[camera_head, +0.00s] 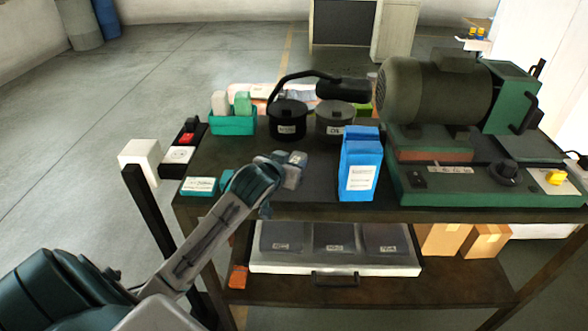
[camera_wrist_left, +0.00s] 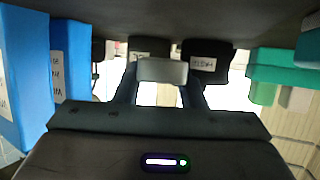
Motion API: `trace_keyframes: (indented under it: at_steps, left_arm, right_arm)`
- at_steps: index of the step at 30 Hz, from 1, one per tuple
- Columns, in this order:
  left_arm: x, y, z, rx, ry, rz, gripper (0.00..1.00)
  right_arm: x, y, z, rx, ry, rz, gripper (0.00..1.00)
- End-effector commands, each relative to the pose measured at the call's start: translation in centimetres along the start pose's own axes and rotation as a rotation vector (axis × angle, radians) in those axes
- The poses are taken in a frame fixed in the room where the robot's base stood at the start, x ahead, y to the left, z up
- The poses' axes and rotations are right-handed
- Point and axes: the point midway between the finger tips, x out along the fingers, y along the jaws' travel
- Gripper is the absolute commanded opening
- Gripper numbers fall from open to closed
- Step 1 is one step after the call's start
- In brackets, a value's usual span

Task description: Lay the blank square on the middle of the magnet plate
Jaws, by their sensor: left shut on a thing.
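My left gripper (camera_head: 291,163) reaches in over the left middle of the dark bench top. In the left wrist view its two fingers (camera_wrist_left: 162,80) are shut on a small grey block, the blank (camera_wrist_left: 162,70). In the head view the blank is hard to tell apart from the grey hand. The blank is held in front of the dark labelled pots and to the left of the blue carton. A dark flat plate (camera_head: 527,149) lies at the right end of the green machine; I cannot tell whether it is the magnet plate. My right gripper is not in view.
The blue carton (camera_head: 359,178) stands at the bench's front edge. Two dark pots (camera_head: 288,124) stand behind, a hose-like black arm above them. A teal bin (camera_head: 232,127) is at the left. The green machine (camera_head: 455,184) with its big motor (camera_head: 435,90) fills the right.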

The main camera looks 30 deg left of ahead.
Motion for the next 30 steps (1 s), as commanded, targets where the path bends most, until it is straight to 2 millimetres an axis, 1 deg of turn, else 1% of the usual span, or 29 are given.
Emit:
trace_keyframes:
  at_steps: [4,5,6,9,12,23,24,27,30]
  left_arm:
    - [1.0,0.3,-0.6,-0.003,0.004,0.002,0.0]
    - [1.3,0.3,-0.5,-0.002,0.001,0.002,0.0]
    - [1.5,0.2,0.4,0.0,-0.003,0.001,0.0]
    - [2.0,0.2,1.8,0.0,-0.002,0.0,0.0]
    - [2.4,0.2,2.6,0.0,0.001,0.001,0.0]
    - [2.5,0.2,3.0,0.001,0.003,0.001,0.0]
    - [2.6,0.2,3.1,0.0,0.0,0.0,0.4]
    - [2.6,0.2,3.1,0.0,0.0,0.0,0.58]
    - [2.6,0.2,3.1,0.0,0.0,0.0,0.58]
  right_arm:
    - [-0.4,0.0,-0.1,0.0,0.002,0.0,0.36]
    - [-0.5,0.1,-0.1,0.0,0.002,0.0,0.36]
    - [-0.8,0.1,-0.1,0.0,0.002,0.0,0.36]
    - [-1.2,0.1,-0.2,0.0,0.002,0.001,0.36]
    - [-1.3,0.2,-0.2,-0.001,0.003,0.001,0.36]
    - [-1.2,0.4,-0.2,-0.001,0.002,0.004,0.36]
    - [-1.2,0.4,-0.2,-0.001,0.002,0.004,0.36]
    - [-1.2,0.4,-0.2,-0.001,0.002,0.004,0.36]
    - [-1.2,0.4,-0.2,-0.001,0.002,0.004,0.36]
